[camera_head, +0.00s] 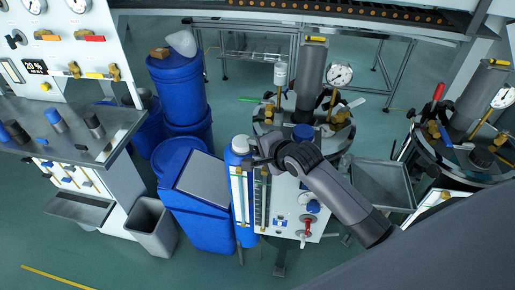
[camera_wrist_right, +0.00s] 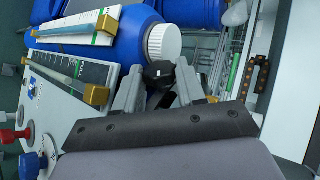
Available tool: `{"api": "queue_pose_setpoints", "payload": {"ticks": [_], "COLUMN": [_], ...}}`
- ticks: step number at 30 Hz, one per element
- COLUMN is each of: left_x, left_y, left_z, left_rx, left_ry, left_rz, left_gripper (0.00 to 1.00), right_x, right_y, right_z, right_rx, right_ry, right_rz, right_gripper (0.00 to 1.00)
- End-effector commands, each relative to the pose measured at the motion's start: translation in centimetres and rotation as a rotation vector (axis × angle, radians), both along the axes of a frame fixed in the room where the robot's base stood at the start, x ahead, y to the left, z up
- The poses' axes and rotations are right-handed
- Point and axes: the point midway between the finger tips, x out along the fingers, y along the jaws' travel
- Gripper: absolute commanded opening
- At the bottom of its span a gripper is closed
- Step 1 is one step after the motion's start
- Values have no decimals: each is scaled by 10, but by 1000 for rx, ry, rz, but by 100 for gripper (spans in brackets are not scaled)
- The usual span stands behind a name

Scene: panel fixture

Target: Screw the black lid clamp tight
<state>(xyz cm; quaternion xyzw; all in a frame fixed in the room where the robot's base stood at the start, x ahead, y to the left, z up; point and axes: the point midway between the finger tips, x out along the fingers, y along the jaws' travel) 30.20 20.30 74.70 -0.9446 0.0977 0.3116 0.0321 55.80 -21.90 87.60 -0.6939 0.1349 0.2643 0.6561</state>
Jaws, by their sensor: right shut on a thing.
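The black lid clamp (camera_wrist_right: 158,72) shows in the right wrist view as a small dark knob between the fingertips. My right gripper (camera_wrist_right: 158,82) is shut on it, with one grey finger on each side. In the head view my right gripper (camera_head: 257,153) reaches in from the right to the top of the panel fixture (camera_head: 285,205), beside the white cap of a blue bottle. There the clamp is mostly hidden by the gripper, and I cannot tell how tight it is. My left gripper is not in view.
A blue bottle with a white cap (camera_head: 240,145) stands close to the gripper; its cap (camera_wrist_right: 163,42) is near the fingertips. Tube gauges (camera_wrist_right: 88,82), a red valve (camera_head: 307,226) and a pressure gauge (camera_head: 340,75) are nearby. Blue barrels (camera_head: 178,88) stand to the left.

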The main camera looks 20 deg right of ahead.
Motion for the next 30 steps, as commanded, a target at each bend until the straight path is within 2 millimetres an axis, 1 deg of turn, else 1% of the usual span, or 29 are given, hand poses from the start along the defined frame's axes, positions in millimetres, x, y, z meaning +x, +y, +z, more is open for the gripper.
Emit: {"api": "queue_pose_setpoints", "payload": {"ticks": [9, 10, 19, 22, 26, 30], "left_x": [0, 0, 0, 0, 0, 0], "left_y": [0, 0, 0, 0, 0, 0], "left_z": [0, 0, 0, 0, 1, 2], "left_rx": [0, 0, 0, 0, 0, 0], "left_ry": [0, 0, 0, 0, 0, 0], "left_rz": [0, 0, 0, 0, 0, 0], "left_gripper": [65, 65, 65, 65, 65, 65], "right_x": [-1, -1, -1, -3, -13, -29], "right_y": [2, 2, 1, 0, -2, -5], "right_z": [-1, -1, -1, 1, 8, 18], "right_rx": [3, 2, 1, 1, 2, 3], "right_ry": [-1, 0, -1, -1, -2, 0], "right_rz": [2, 2, 1, 1, 0, 1], "right_gripper": [9, 49, 50, 50, 50, 50]}}
